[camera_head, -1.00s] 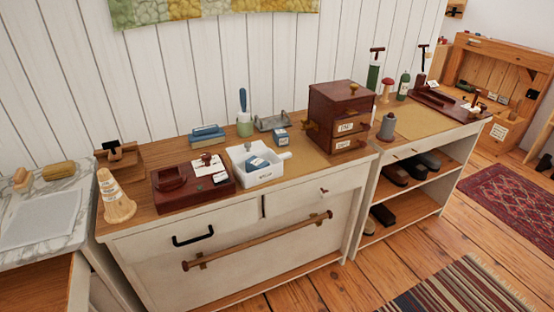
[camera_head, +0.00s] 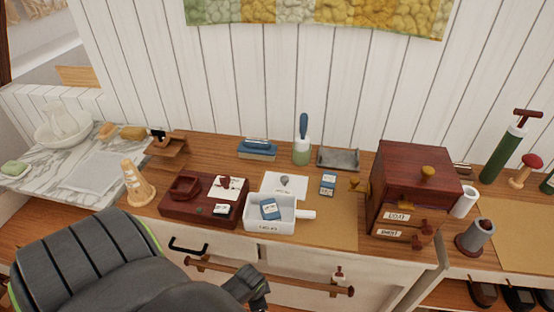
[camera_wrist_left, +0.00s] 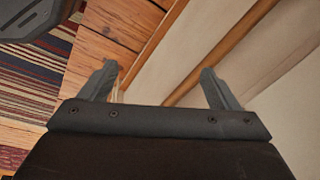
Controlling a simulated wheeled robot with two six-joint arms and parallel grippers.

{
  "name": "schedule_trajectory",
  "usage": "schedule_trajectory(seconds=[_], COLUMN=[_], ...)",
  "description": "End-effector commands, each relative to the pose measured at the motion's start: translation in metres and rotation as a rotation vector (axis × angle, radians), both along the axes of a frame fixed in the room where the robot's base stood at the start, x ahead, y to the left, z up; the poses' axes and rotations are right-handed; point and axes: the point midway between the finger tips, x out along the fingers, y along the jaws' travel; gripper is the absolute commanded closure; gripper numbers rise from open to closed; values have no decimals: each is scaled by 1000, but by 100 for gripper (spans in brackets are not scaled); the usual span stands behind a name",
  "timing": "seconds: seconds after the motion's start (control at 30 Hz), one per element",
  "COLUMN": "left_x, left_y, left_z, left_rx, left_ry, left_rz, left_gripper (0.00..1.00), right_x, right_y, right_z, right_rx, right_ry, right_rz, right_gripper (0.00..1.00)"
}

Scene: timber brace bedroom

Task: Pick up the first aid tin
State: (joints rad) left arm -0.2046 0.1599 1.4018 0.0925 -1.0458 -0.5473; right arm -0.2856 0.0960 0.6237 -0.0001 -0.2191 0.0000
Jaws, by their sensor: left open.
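No tin can be clearly read as first aid in these frames. A small blue and white box (camera_head: 270,209) lies in a white handled tray (camera_head: 262,226) on the cabinet top. A similar blue and white box (camera_head: 327,185) lies behind it to the right. A blue lidded item (camera_head: 257,150) sits further back. My left gripper (camera_wrist_left: 160,85) is open and empty in the left wrist view, with floor and cabinet front beyond its fingers. In the head view my left arm covers the lower left, below and in front of the worktop. My right gripper is not in view.
A dark red drawer box (camera_head: 414,178) stands at right. A brush in a green and white pot (camera_head: 302,150) stands behind. A rail (camera_head: 225,268) runs along the cabinet front.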

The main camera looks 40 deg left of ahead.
Motion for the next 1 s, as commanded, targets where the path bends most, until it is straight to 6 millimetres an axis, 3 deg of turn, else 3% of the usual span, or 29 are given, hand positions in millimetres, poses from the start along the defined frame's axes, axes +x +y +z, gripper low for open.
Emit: schedule_trajectory(seconds=[0.03,0.1,0.2,0.47,0.5,0.77,1.0], left_x=[17,32,44,58,63,107,166], left_y=[0,-4,-8,-18,-19,-16,-10], left_z=[48,92,142,245,254,273,315], left_rx=[8,14,24,53,59,84,101], left_ry=[-9,-7,-3,4,14,81,148], left_rz=[-60,-143,-243,-465,-522,-899,-1399], left_gripper=[16,16,16,16,16,16,16], right_x=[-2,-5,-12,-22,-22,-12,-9], right_y=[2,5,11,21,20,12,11], right_z=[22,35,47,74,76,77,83], right_rx=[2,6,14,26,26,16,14], right_ry=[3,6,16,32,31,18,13], right_rz=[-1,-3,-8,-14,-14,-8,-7], right_gripper=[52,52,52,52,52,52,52])
